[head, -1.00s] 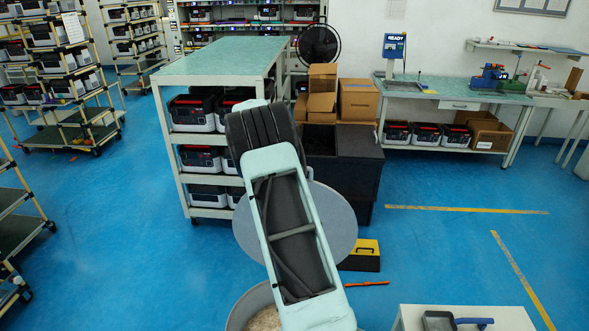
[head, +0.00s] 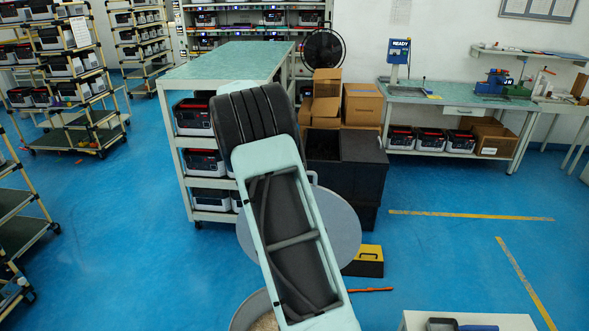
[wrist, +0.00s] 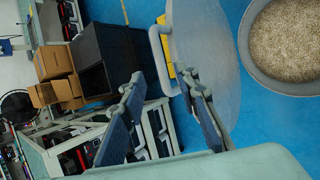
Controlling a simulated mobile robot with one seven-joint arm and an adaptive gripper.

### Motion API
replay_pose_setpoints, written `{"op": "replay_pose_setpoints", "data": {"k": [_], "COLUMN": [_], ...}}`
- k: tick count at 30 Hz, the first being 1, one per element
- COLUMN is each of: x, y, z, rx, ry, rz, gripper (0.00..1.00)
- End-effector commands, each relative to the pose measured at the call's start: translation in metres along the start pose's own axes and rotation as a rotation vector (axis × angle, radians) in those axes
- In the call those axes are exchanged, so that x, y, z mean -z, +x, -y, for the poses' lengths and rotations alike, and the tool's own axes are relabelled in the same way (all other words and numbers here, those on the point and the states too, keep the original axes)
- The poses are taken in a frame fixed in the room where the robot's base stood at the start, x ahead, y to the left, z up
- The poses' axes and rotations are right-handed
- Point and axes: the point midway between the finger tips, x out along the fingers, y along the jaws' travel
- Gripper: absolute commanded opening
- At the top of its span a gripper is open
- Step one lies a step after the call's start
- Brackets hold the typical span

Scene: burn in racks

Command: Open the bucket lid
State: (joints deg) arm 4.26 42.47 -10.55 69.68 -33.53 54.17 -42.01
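The bucket (head: 238,322) stands on the floor at the bottom of the head view, partly hidden by my arm. In the wrist view the bucket (wrist: 254,72) is uncovered and holds pale, grainy material. Its round grey lid (head: 342,235) is swung up off the opening, its edge near the bucket's rim. The lid (wrist: 208,50) also shows in the wrist view, with its loop handle (wrist: 153,45) on the edge away from the bucket. My gripper (wrist: 163,80) has its fingers apart, with the handle beyond the tips; contact with the lid cannot be told. The head view hides the fingers.
A shelf cart (head: 225,62) with battery-like boxes and dark bins (head: 362,165) with cartons stand behind the lid. A yellow-black case (head: 369,262) and an orange strip (head: 372,290) lie on the floor. A white table (head: 415,320) is at lower right.

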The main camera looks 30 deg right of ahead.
Motion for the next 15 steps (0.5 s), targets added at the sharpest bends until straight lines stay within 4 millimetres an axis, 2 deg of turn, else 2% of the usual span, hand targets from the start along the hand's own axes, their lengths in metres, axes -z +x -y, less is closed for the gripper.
{"op": "replay_pose_setpoints", "data": {"k": [3,6,15], "x": [0.0,0.0,0.0], "y": [-0.019,-0.028,-0.032], "z": [0.0,0.0,0.0], "rx": [-0.001,-0.001,0.0], "ry": [0.0,0.0,0.0], "rz": [-0.001,0.0,0.001], "gripper": [0.29,0.29,0.29]}}
